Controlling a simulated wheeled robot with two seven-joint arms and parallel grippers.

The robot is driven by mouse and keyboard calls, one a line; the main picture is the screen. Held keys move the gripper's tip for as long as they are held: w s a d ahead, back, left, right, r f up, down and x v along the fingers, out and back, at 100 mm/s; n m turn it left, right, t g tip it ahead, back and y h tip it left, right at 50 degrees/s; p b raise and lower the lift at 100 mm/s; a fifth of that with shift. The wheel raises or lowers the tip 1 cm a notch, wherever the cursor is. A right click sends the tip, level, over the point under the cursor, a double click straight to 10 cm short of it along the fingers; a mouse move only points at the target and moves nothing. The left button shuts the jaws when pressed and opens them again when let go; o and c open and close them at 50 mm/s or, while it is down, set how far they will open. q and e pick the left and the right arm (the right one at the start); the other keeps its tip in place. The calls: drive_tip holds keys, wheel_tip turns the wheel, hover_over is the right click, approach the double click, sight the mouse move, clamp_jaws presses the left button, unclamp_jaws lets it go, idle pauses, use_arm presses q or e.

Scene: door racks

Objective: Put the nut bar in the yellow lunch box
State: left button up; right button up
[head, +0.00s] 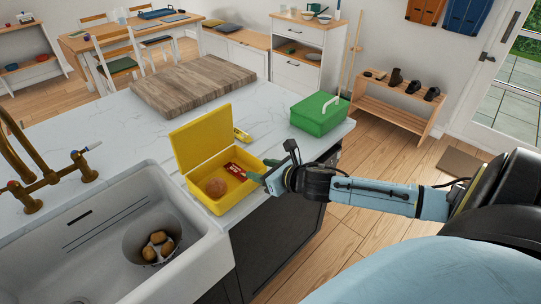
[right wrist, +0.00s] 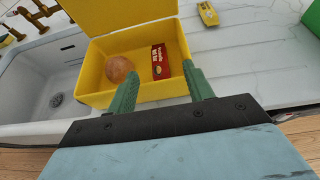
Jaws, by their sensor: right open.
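The yellow lunch box (head: 212,195) stands open on the counter, its lid raised at the back; it also shows in the right wrist view (right wrist: 95,88). A red packet with pale lettering, apparently the nut bar (head: 236,171), lies inside on the right side; it also shows in the right wrist view (right wrist: 159,58). A round brown item (head: 216,187) is to its left in the box. My right gripper (head: 262,174) is open and empty at the box's right side, its green fingers (right wrist: 160,72) apart near the packet. My left gripper is not in view.
A small yellow object (head: 241,134) lies on the counter behind the box. A shut green box (head: 319,115) stands at the right, a wooden board (head: 192,82) farther back. The sink (head: 110,250) at left holds a pot (head: 136,245) with brown items.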

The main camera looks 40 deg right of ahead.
drive_tip(key=shift+v, duration=1.75)
